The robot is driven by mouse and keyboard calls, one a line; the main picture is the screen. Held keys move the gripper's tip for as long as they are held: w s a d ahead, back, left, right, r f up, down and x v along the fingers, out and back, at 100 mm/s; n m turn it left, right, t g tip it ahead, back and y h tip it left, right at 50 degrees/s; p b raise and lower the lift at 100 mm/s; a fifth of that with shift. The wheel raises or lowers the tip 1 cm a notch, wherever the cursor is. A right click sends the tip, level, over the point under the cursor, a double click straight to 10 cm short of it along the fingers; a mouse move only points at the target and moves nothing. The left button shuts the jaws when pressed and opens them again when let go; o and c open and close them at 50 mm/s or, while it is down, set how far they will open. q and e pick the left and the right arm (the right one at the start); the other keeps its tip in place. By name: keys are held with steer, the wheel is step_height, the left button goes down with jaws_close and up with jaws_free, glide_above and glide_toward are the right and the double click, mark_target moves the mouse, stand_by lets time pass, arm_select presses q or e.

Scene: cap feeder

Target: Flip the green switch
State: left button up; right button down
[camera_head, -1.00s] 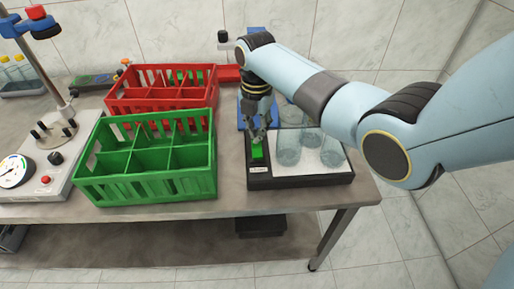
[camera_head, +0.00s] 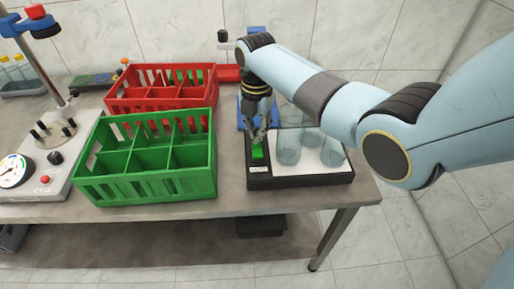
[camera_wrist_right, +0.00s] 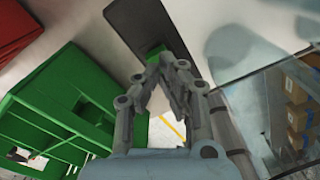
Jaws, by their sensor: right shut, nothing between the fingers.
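The green switch (camera_head: 257,153) sits on the left end of a black-edged device (camera_head: 300,180) with a white top, near the table's front right. My right gripper (camera_head: 258,138) points down just above and behind the switch, its fingers shut and empty. In the right wrist view, the closed fingertips (camera_wrist_right: 166,58) are close to the green switch (camera_wrist_right: 155,50) and partly cover it. I cannot tell whether they touch it. My left gripper is not in view.
Glass beakers (camera_head: 288,148) stand on the device's white top, right of the gripper. A green crate (camera_head: 150,188) is left of it, with a red crate (camera_head: 160,100) behind. A gauge instrument (camera_head: 22,178) stands at the far left.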

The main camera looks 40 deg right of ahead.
steer(key=shift+f+b, duration=0.65)
steer(key=shift+f, duration=0.45)
stand_by(0.3)
steer(key=shift+r, duration=0.15)
step_height(320, 180, up, 7)
steer(key=p, duration=0.8)
stand_by(0.4)
